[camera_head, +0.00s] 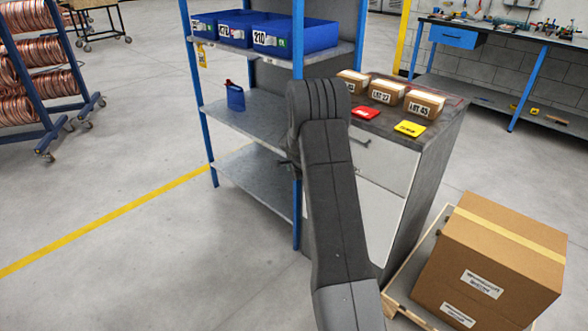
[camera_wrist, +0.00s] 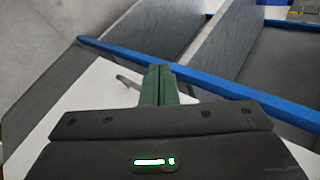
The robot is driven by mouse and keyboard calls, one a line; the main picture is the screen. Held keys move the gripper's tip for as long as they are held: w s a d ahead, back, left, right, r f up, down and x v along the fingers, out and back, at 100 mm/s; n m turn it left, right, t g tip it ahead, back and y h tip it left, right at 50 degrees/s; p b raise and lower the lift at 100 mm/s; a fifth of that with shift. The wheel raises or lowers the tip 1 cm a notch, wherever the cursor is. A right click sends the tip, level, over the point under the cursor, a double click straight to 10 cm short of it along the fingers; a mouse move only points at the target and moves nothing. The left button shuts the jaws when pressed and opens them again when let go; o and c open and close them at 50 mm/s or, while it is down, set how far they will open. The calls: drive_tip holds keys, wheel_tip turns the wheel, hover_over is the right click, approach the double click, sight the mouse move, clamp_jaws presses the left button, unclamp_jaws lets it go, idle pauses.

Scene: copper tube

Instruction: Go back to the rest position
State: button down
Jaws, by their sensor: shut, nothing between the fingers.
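My gripper shows in the wrist view (camera_wrist: 159,72), with its two green fingers pressed together and nothing between them. Beyond the fingers are a white cabinet front (camera_wrist: 95,100) and the blue post of a shelf rack (camera_wrist: 220,85). In the head view my dark arm stands in front of the rack (camera_head: 297,215) and the grey cabinet (camera_head: 425,165). The gripper is mostly hidden behind the arm there, with only a small dark part showing at the arm's left edge.
Blue bins (camera_head: 262,36) sit on the rack's top shelf, and a blue can (camera_head: 235,97) sits lower. A large box (camera_head: 490,262) stands at lower right.

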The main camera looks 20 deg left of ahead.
drive_tip(key=s+a+r+p, duration=0.1)
drive_tip(key=s+r, duration=0.3)
drive_tip(key=s, duration=0.1)
drive_tip(key=shift+a+r+p, duration=0.3)
drive_tip(key=shift+a+r, duration=0.05)
drive_tip(key=shift+r, duration=0.05)
drive_tip(key=shift+w+f, duration=0.1)
